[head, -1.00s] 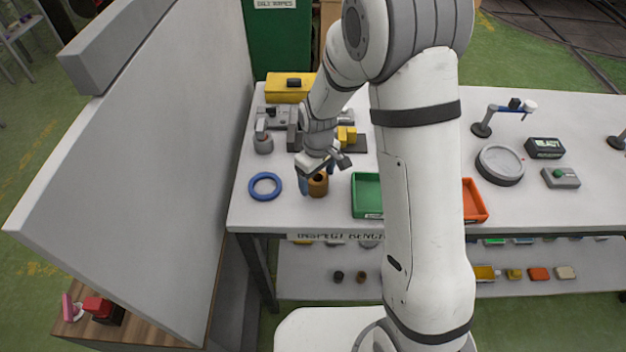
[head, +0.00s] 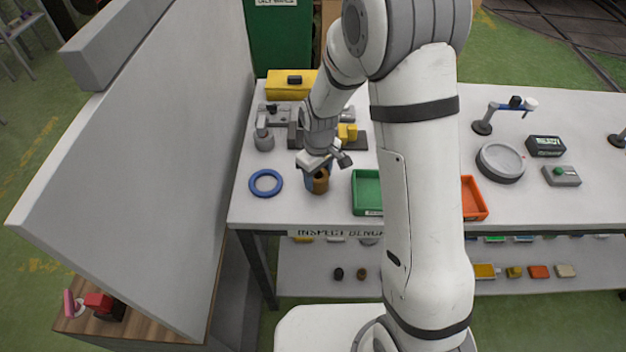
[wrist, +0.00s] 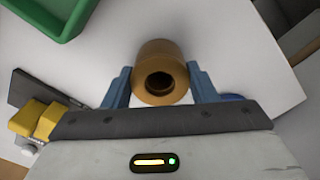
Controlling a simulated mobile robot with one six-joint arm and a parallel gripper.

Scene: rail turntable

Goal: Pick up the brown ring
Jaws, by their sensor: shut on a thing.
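The brown ring (head: 320,183) is a short, thick-walled brown cylinder with a dark hole in its middle. It is at the front left of the white bench, between a blue ring and a green tray. My gripper (head: 318,178) is over it and shut on it. In the wrist view, the brown ring (wrist: 161,75) sits between the two blue fingers of my gripper (wrist: 160,87), one on each side. I cannot tell whether its underside touches the bench top.
The blue ring (head: 266,183) lies flat to the left. The green tray (head: 367,208) stands close on the right, and an orange tray (head: 477,212) is farther right behind my arm. A tall grey panel (head: 150,150) borders the bench's left side. A yellow box (head: 283,91) is at the back.

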